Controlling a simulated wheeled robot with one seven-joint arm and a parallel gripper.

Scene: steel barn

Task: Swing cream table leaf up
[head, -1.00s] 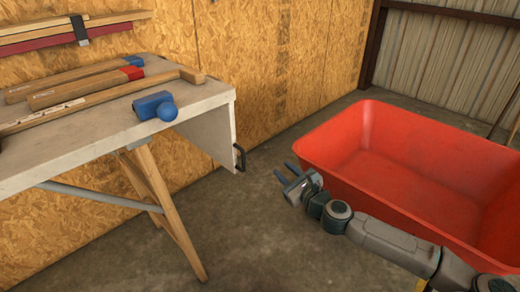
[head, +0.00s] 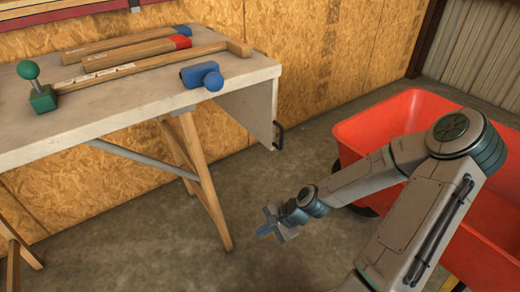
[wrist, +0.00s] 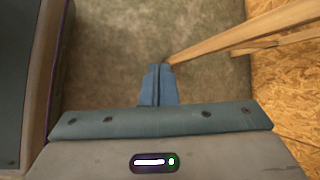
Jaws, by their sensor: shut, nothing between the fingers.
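The cream table leaf (head: 250,112) hangs down from the right end of the table (head: 130,108). A dark handle (head: 279,135) sits on the leaf's outer face near its lower edge. My gripper (head: 262,230) is shut and empty, below and a little left of the handle, apart from the leaf and above the concrete floor. In the wrist view the closed blue fingers (wrist: 159,85) point at bare floor, with a wooden trestle leg beyond them. The leaf and handle do not show in the wrist view.
Wooden-handled tools, a blue tool (head: 202,75) and a green tool (head: 42,93) lie on the table. A wooden trestle leg (head: 205,180) stands left of my gripper. A red tub (head: 400,120) stands at right, behind my arm. Open floor (head: 270,180) lies between.

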